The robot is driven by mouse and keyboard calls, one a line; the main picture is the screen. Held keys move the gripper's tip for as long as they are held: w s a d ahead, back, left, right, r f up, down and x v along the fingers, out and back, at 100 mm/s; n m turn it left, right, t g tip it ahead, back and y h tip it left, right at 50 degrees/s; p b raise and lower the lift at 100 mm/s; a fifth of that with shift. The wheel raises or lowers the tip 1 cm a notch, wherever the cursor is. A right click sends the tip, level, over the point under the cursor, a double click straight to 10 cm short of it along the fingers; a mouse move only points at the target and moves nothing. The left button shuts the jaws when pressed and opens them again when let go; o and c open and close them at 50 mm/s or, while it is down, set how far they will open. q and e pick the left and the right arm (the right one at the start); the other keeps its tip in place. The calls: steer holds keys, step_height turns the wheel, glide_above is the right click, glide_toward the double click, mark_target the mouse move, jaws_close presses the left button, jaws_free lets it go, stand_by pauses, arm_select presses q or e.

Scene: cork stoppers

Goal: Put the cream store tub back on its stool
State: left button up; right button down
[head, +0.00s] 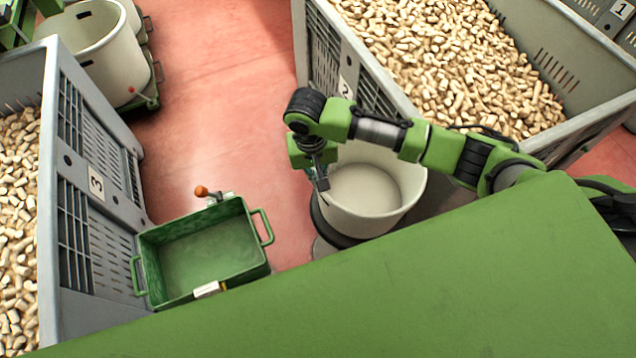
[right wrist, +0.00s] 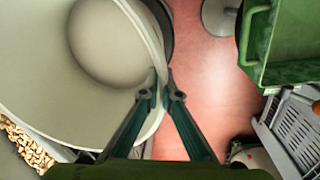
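The cream store tub (head: 372,190) stands upright and looks empty, right of centre in the head view. It fills the left of the right wrist view (right wrist: 50,60). A dark round stool seat (head: 334,233) shows under its left side, with a grey foot below. I cannot tell whether the tub rests on the seat or hangs just above it. My right gripper (head: 318,180) is at the tub's left rim. In the right wrist view its fingers (right wrist: 160,97) straddle the tub wall and look closed on it. My left gripper is out of view.
Crate 2 (head: 345,85), full of corks, stands behind the tub. Crate 3 (head: 95,185), also with corks, is at left. A green tray (head: 205,250) with an orange knob lies between crate 3 and the stool. Another cream tub (head: 110,65) stands at back left. Red floor (head: 220,110) is clear between.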

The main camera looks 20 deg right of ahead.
steer(key=shift+w+f, duration=0.25)
steer(key=shift+f, duration=1.55)
steer(key=c, duration=2.3)
jaws_free()
steer(key=shift+f, duration=0.15)
steer(key=r, duration=0.8)
steer(key=a+r, duration=0.1)
steer(key=r, duration=0.3)
steer(key=shift+r, duration=0.15)
